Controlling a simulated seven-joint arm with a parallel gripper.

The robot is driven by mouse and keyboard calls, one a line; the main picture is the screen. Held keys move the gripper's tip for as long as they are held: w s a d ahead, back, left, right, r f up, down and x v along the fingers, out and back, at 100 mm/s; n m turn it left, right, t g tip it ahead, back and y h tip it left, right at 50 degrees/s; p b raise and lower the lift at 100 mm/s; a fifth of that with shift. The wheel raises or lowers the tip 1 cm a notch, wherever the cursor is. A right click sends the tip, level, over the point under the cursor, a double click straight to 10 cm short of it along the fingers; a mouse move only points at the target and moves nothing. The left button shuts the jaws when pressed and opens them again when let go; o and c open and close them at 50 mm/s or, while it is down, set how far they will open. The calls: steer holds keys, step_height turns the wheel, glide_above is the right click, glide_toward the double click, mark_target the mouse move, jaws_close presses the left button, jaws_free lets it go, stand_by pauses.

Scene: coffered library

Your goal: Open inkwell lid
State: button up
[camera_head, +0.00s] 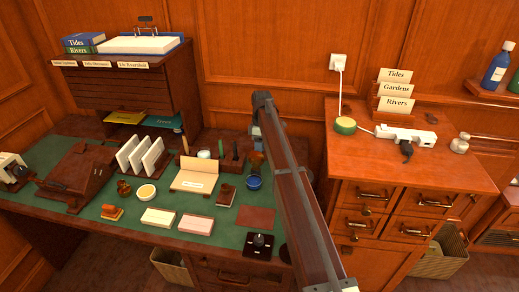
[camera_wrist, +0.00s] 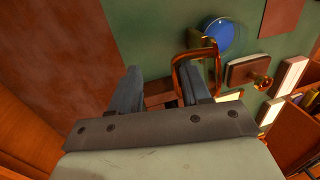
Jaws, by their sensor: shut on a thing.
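The inkwell (camera_head: 254,183) stands on the green desk top, just left of my arm. It has a round blue face, also seen with brass parts in the wrist view (camera_wrist: 222,37). A brass frame that looks like its raised lid (camera_head: 257,160) stands upright behind the blue face. In the wrist view this lid (camera_wrist: 178,72) shows as a brass loop passing around my right finger. My gripper (camera_wrist: 163,78) is at the loop and shut on it, with its fingers visibly apart. The exact contact is hidden. In the head view my gripper (camera_head: 258,138) is partly hidden by my arm.
A pen stand (camera_head: 232,160) is close on the left. A wooden stamp (camera_head: 226,195) and a cream card holder (camera_head: 194,178) stand nearby. A brown mat (camera_head: 256,218) lies in front. The drawer cabinet (camera_head: 440,165) is at the right.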

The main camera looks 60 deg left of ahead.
steer(key=shift+a, duration=0.1)
step_height(320, 180, up, 14)
steer(key=w+a, duration=0.1)
steer(key=shift+w+a+f, duration=0.2)
steer(key=shift+w+a, duration=0.15)
steer(key=shift+w, duration=0.05)
stand_by(0.5)
step_height(320, 180, down, 11)
steer(key=s+d, duration=0.2)
steer(key=shift+s+d+g+h, duration=0.25)
steer(key=shift+s+g+h, duration=0.05)
steer(key=shift+s, duration=0.1)
stand_by(0.4)
jaws_close()
stand_by(0.4)
